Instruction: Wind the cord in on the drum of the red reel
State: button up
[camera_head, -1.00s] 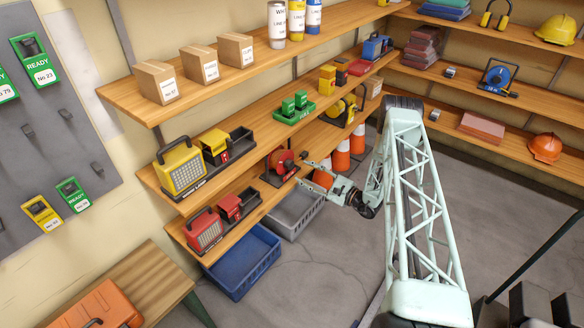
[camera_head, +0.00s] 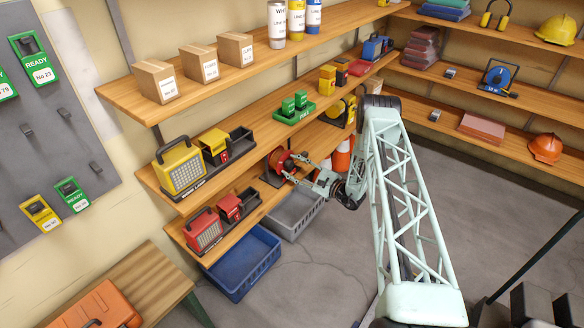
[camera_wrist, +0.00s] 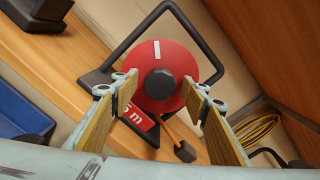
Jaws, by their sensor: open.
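The red reel (camera_head: 279,161) stands on the lower shelf in the head view. In the wrist view its red drum (camera_wrist: 160,52) faces me, with a dark hub in the middle and a white mark above the hub. A dark frame surrounds it, and a red label ending in "m" is below. A short orange cord (camera_wrist: 171,130) with a dark plug hangs below the drum. My gripper (camera_head: 298,169) is at the reel's front; in the wrist view its two fingers (camera_wrist: 160,95) are open, one on each side of the drum's lower half. I cannot tell whether they touch it.
A grey crate (camera_head: 296,228) and a blue crate (camera_head: 241,262) stand on the floor below. A red lamp (camera_head: 203,231) is left of the reel on the same shelf. The upper shelf board is above it. A yellow coiled cable (camera_wrist: 255,130) lies right in the wrist view.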

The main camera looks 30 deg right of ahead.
jog(key=shift+c, duration=0.7)
jog(key=c, duration=0.7)
jog(key=shift+m+b, duration=0.3)
jog(key=shift+m, duration=0.2)
jog(key=m+b, duration=0.2)
jog(key=m, duration=0.2)
jog(key=shift+f+m, duration=0.1)
jog(key=shift+m, duration=0.2)
jog(key=shift+m+b, duration=1.05)
jog(key=shift+m, duration=1.45)
jog(key=o, duration=0.8)
